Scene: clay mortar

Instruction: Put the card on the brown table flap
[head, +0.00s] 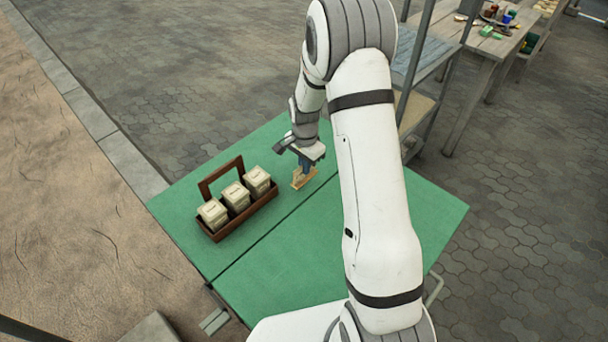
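A small tan piece (304,178), perhaps the card or a holder for it, is on the far part of a green folding table. My gripper (305,164) is right above it, pointing down, and seems to meet its top. The fingers are too small and dark to tell whether they are open or shut on it. No brown table flap shows. The table has two green halves with a seam between them, and the near half (285,265) is bare green where my arm does not cover it.
A shelf rack (418,60) stands behind the table on the right. A wooden bench (487,45) with small items is farther back.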

